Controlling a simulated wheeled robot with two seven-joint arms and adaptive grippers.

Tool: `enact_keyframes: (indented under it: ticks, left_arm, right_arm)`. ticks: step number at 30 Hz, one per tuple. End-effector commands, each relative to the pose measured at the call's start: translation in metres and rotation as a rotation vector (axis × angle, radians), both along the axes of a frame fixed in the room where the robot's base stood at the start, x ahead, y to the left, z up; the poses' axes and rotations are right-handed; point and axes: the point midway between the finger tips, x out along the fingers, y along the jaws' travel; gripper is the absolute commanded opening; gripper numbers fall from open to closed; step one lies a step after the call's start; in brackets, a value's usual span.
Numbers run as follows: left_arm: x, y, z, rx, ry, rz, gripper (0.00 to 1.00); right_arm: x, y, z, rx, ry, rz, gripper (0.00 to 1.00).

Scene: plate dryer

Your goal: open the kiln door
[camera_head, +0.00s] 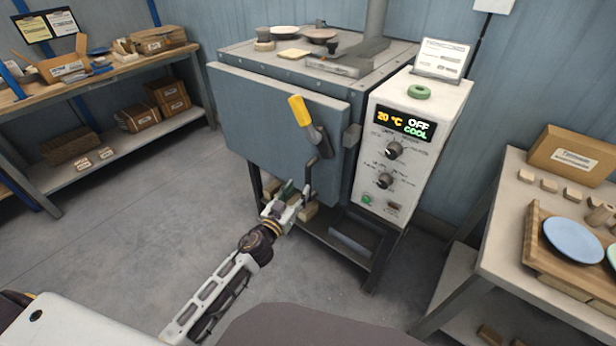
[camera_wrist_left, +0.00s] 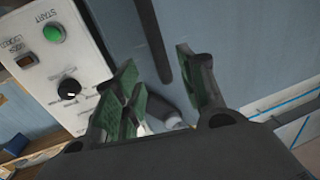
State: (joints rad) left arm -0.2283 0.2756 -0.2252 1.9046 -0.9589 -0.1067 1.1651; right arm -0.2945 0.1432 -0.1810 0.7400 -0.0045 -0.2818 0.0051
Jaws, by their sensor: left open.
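The kiln (camera_head: 358,72) stands in the middle of the head view. Its blue-grey door (camera_head: 255,110) covers the front; I cannot tell whether there is a small gap. A lever with a yellow grip (camera_head: 299,110) sits tilted on the door's right part. Below it is a dark bar handle (camera_head: 311,172), which also shows in the left wrist view (camera_wrist_left: 155,40). My left gripper (camera_head: 291,192) is open at the lower end of this bar, in front of the door's lower edge. Its green-padded fingers (camera_wrist_left: 165,88) show no clear grasp. My right gripper is out of view.
A control panel (camera_head: 386,205) right of the door reads 20 °C, OFF, COOL. A table (camera_head: 490,225) with a tray (camera_head: 535,235) and blue plate (camera_head: 573,240) stands at the right. A workbench (camera_head: 105,75) with boxes is at the left. The floor (camera_head: 130,200) left of the kiln is clear.

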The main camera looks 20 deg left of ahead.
Motion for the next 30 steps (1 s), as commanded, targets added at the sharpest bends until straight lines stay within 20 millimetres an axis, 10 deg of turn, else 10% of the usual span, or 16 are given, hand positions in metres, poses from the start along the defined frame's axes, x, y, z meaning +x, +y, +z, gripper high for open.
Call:
enact_keyframes:
  ticks: [30]
  left_arm:
    - [0.073, -0.015, 0.0, 0.0, 0.001, 0.0, 0.41]
  right_arm:
    - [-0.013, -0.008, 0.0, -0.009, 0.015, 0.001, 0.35]
